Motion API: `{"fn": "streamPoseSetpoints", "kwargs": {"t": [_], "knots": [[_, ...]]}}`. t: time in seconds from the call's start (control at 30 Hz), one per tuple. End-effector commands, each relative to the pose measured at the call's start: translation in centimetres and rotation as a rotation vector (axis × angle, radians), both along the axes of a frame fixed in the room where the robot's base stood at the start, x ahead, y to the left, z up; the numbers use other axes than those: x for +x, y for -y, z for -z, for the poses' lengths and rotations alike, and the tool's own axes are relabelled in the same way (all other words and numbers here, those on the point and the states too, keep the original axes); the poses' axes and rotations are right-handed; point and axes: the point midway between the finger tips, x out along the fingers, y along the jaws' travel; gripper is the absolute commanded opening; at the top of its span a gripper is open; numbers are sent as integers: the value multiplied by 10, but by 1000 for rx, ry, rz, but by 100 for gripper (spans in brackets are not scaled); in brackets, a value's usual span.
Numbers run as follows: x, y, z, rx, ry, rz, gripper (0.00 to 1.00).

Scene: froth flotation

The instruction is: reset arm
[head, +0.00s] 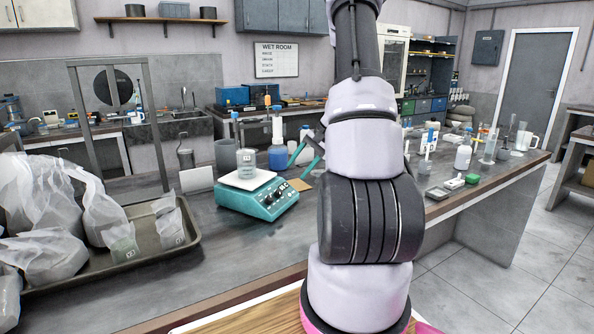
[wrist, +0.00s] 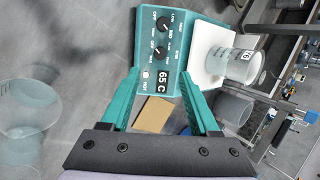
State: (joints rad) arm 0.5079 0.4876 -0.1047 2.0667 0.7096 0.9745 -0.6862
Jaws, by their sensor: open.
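My gripper (wrist: 160,78) shows in the wrist view with its two teal fingers spread apart and nothing between them. In the head view my arm rises in the middle of the picture, and the teal fingers (head: 305,161) show just left of it. A teal hotplate (head: 258,202) stands on the bench left of the arm; it also shows in the wrist view (wrist: 158,45), beyond the fingertips, with a display reading 65 C. A beaker (head: 246,163) stands on its white plate. A small brown square (wrist: 153,114) lies flat on the bench.
A blue-filled bottle (head: 278,153) stands behind the hotplate. Bottles, cylinders and a small scale (head: 445,187) stand on the bench at right. A clear beaker (wrist: 30,108) shows at left in the wrist view.

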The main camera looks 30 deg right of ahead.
Motion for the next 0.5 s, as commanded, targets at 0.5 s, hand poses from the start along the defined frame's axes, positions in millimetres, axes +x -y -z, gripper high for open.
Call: {"fn": "streamPoseSetpoints", "kwargs": {"t": [0.5], "knots": [[-3, -21, -30, -30, 19, -41, 62]]}}
